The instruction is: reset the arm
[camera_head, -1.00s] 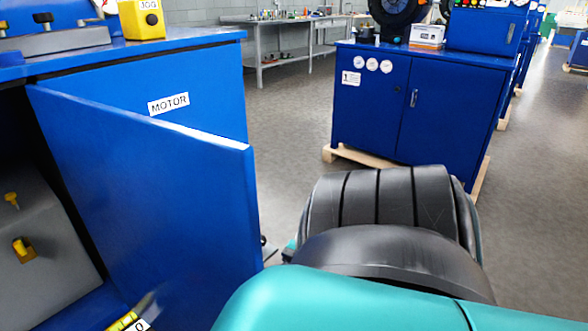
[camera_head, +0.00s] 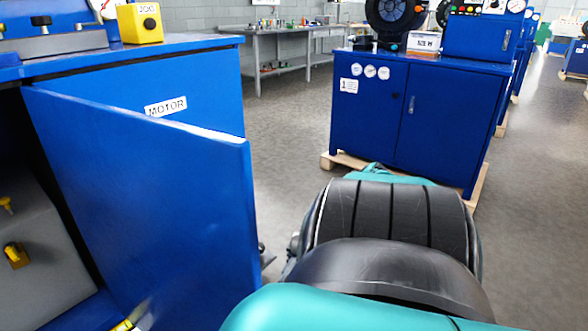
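My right arm, with teal and black links (camera_head: 390,225), fills the lower middle and right of the head view. It is bent in front of the open blue cabinet door (camera_head: 150,200). Neither gripper shows clearly. A small dark part (camera_head: 264,254) sits between the door's free edge and my arm, and I cannot tell what it is. My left arm is not in view.
The left blue machine (camera_head: 195,80) bears a MOTOR label and a yellow JOG box (camera_head: 140,24). Its open cabinet holds a grey block (camera_head: 45,250) with yellow fittings. Another blue cabinet (camera_head: 400,115) stands behind on a pallet. Grey floor lies between.

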